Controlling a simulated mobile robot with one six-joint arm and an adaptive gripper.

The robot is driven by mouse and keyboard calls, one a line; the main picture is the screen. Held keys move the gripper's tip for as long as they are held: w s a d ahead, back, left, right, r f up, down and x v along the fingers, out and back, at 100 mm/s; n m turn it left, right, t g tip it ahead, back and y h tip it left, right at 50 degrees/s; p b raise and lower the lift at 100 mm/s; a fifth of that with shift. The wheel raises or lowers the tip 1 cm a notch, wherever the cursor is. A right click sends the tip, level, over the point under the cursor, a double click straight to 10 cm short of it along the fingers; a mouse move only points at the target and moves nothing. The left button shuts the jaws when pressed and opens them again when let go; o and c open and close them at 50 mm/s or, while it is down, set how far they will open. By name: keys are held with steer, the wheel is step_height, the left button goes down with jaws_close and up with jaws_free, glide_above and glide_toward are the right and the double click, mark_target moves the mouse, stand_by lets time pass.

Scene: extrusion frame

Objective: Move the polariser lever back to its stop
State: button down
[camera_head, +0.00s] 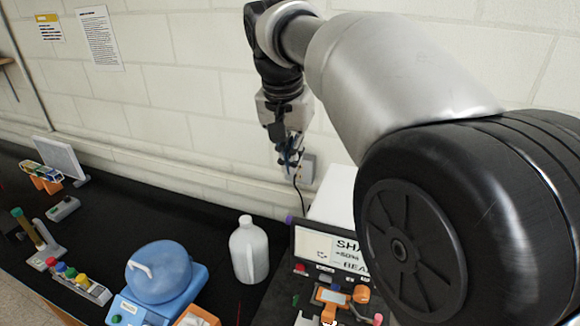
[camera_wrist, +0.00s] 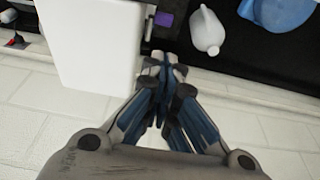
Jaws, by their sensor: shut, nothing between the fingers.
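My gripper (camera_head: 290,162) hangs high near the back wall in the head view, above and behind the bench. In the wrist view its blue-lined fingers (camera_wrist: 162,68) are together with nothing between them. A device with a sign panel (camera_head: 318,246) and several small coloured controls stands at the lower right in the head view. An orange part (camera_head: 330,296) sits among these controls. I cannot tell which part is the polariser lever. My arm hides the right side of the device. My gripper is well apart from the device.
A white box (camera_head: 336,200) stands behind the device; it also shows in the wrist view (camera_wrist: 95,50), left of the fingers. A white jug (camera_head: 249,252) and a blue rounded apparatus (camera_head: 158,274) stand left of the device. The black bench (camera_head: 130,205) has free room towards the wall.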

steer(key=x, duration=0.8)
steer(key=s+x, duration=0.1)
steer(key=x, duration=0.3)
steer(key=shift+f, duration=0.15)
steer(key=shift+a+f, duration=0.1)
steer(key=shift+f, duration=0.65)
steer(key=shift+s+a+f+b, duration=0.2)
steer(key=shift+s+f+b, duration=0.5)
steer(key=shift+b, duration=0.4)
steer(key=shift+w+r, duration=0.1)
